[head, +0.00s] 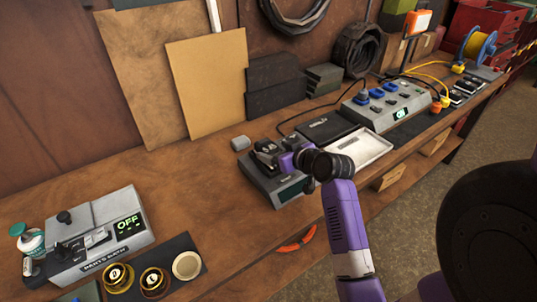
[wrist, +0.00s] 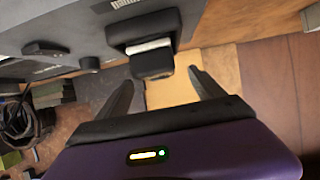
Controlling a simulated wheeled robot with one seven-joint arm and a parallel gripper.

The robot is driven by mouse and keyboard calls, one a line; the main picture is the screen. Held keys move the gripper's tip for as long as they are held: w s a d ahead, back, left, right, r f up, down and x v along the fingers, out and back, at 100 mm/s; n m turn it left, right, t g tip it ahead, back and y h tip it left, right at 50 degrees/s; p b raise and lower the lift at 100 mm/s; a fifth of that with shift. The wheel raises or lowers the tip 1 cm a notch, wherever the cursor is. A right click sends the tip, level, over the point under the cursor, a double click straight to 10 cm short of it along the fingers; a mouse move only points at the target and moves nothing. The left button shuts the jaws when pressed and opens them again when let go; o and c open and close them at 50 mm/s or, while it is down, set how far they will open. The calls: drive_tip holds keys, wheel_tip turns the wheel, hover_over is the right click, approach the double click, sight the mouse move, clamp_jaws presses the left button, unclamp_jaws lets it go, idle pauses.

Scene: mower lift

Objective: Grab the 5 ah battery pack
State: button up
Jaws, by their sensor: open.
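A black block with a pale label (wrist: 152,58), which looks like the battery pack, sits on a grey unit (wrist: 75,25) in the wrist view. No 5 Ah marking is readable. My gripper (wrist: 162,78) is open, its two dark fingers apart and pointing toward the block. The block is just ahead of the fingertips, roughly between them; I cannot tell whether they touch it. In the head view the grey unit (head: 283,191) stands on the bench with black parts on top. My purple gripper (head: 272,152) is over it and partly hides the block.
A metal tray (head: 360,153) and a dark flat case (head: 326,128) lie right of the unit. Behind them is a grey box with blue plugs (head: 385,103). A machine reading OFF (head: 100,232) stands at left, near brass cups (head: 118,277). Bare bench lies between it and the grey unit.

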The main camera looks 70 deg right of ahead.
sight(270, 148)
drive_tip(key=shift+p+x, duration=0.5)
drive_tip(key=shift+x, duration=1.75)
drive_tip(key=shift+s+d+r, duration=0.1)
drive_tip(key=shift+d, duration=0.1)
clamp_jaws()
